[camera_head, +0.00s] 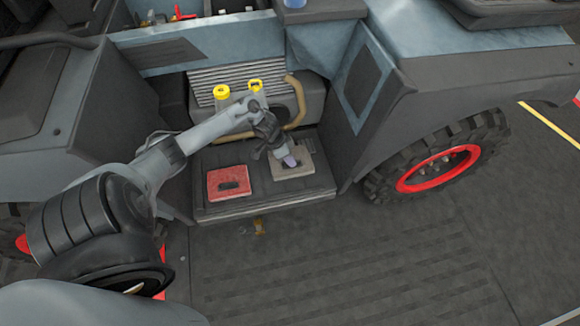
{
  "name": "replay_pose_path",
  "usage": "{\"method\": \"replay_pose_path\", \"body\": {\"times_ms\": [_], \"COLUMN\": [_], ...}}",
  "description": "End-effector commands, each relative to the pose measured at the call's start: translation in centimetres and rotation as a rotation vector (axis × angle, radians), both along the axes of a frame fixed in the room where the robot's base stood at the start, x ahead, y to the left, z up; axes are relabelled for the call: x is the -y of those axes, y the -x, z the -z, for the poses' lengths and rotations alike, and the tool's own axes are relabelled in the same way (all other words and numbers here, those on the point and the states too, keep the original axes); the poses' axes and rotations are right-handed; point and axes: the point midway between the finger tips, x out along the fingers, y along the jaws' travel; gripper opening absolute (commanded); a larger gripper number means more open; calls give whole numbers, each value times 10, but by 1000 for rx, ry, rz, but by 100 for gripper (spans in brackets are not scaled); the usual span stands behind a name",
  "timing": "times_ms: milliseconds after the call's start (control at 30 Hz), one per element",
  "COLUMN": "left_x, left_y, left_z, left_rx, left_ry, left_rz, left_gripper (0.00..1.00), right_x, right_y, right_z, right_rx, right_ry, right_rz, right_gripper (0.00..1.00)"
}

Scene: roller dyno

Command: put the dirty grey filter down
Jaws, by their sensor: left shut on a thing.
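The grey filter (293,172) is a dull, flat, square-looking piece at the right part of the dark step (265,205) below the engine bay. My left gripper (287,160) is over it, shut on it near its middle. The filter is on or just above the step; I cannot tell whether it touches. The gripper hides part of its upper side. A red filter (229,183) with a dark slot lies flat on the step to the left of the grey one, a small gap apart. My right gripper is not in view.
Two yellow caps (221,91) and a tan hose (298,100) are behind the step. The bay's right side panel (350,105) stands close to the grey filter. A large tyre with a red rim (437,168) is at the right.

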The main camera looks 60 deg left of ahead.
Motion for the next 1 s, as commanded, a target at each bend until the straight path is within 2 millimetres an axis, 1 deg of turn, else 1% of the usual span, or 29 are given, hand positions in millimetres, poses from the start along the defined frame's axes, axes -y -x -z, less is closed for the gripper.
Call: {"method": "replay_pose_path", "body": {"times_ms": [200,300,600,733,767,900,1000], "left_x": [0,0,0,0,0,0,0], "left_y": [0,0,0,0,0,0,0], "left_z": [30,38,38,40,40,40,40], "left_rx": [-1,-1,0,0,0,0,0], "left_ry": [1,1,-1,0,0,0,0], "left_rz": [-3,-2,-1,-2,-2,-1,-1], "left_gripper": [0,0,0,0,11,33,34], "right_x": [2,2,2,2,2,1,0], "right_y": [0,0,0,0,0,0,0], "right_z": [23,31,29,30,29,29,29], "right_rx": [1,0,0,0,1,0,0], "right_ry": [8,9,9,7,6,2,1], "right_rz": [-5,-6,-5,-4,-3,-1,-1], "right_gripper": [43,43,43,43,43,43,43]}}
